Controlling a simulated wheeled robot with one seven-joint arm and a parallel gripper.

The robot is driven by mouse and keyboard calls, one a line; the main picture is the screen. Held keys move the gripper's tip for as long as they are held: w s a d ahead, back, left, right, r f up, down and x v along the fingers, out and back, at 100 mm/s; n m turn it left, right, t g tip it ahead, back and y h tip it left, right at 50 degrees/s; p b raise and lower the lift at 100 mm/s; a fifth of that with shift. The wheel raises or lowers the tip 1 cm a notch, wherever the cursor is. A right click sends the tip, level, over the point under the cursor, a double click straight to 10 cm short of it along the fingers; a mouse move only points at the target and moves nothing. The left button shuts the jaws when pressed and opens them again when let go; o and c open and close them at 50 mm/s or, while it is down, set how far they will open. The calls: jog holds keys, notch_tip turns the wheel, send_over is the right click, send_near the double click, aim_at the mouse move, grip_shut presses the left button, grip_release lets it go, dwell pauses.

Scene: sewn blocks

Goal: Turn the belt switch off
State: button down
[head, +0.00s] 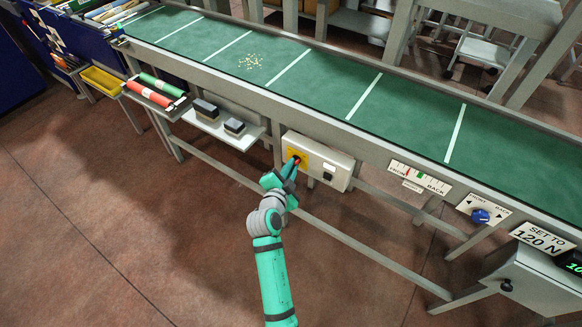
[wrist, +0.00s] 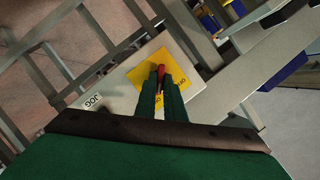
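The belt switch has a red handle (wrist: 161,70) on a yellow plate (head: 295,155), mounted on a pale box (head: 337,172) under the belt's front rail. In the wrist view the yellow plate (wrist: 180,67) shows around the handle, with partly hidden lettering. My gripper (head: 292,165) is at the handle in the head view. In the wrist view its two green fingers (wrist: 161,80) lie close together, one on each side of the red handle, and look shut on it. The fingers hide part of the handle and plate.
A dark button (head: 329,171) sits on the same box, right of the plate; a "JOG" label (wrist: 93,101) shows there. A shelf with dark blocks (head: 222,127) is left; a blue knob (head: 480,216) is right.

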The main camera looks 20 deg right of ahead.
jog(key=shift+a, duration=0.1)
dwell(0.3)
jog(key=n+g+h, duration=0.1)
jog(key=n+g, duration=0.1)
jog(key=n, duration=0.2)
jog(key=n+g+h, duration=0.2)
jog(key=n, duration=0.2)
jog(key=w+a+n+g+h, duration=0.1)
jog(key=n+g+h, duration=0.1)
jog(key=n, duration=0.2)
dwell(0.7)
jog(key=shift+f+n+g, duration=0.1)
jog(key=shift+n+g, duration=0.2)
dwell(0.3)
jog(key=c, duration=1.8)
grip_release()
jog(key=shift+d, duration=0.1)
jog(key=shift+c, duration=0.2)
